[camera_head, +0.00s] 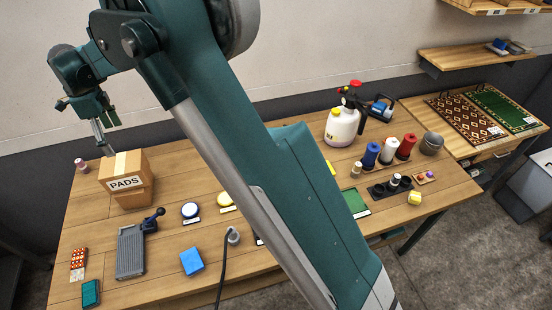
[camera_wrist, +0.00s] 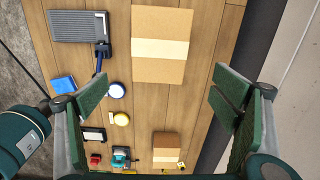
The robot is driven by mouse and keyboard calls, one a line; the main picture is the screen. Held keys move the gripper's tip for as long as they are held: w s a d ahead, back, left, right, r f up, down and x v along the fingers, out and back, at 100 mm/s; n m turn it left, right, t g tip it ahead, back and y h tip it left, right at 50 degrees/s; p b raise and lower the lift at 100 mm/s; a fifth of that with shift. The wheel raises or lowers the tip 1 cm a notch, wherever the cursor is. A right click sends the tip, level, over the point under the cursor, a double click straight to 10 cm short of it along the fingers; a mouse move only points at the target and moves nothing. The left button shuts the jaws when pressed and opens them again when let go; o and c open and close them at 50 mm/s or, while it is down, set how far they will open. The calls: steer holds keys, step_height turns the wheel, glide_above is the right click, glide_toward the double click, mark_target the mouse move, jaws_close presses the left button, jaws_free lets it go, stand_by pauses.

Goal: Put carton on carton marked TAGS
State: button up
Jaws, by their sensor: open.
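A cardboard carton marked PADS (camera_head: 125,168) sits at the table's back left, resting on another carton (camera_head: 136,199) whose marking I cannot see. From above, the upper carton's taped top (camera_wrist: 160,47) shows in the wrist view. A second, smaller-looking carton (camera_wrist: 166,141) shows at the lower middle of the wrist view; my arm probably hides it in the head view. No TAGS marking is readable. My gripper (camera_head: 103,136) is above the PADS carton, and its green fingers (camera_wrist: 162,80) are spread wide and empty in the wrist view.
A grey slicker tool (camera_head: 131,251), blue block (camera_head: 192,262), round-topped blue (camera_head: 190,210) and yellow items, and a pink spool (camera_head: 81,165) surround the stack. A white sprayer (camera_head: 342,126) and several thread cones stand right of my arm. The wall is close behind.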

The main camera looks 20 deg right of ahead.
steer(key=s+d+r+n+t, duration=0.1)
steer(key=s+d+r+n, duration=0.3)
steer(key=d, duration=0.7)
steer(key=s+d+r+n+t+y, duration=0.1)
steer(key=s+d+r, duration=0.3)
steer(key=d+r, duration=0.45)
steer(key=s+d+r+n+t, duration=0.1)
steer(key=s+d+r+n, duration=0.25)
steer(key=d, duration=0.85)
steer(key=s+d+n+t, duration=0.2)
steer(key=s+d+n, duration=0.2)
steer(key=s+d, duration=0.85)
steer(key=s+d+f+n+t+h, duration=0.1)
steer(key=s+d+f+n, duration=0.4)
steer(key=s+d, duration=0.6)
steer(key=shift+s+f+t, duration=0.5)
steer(key=shift+s+f, duration=0.2)
steer(key=shift+s, duration=0.8)
steer(key=shift+f, duration=0.1)
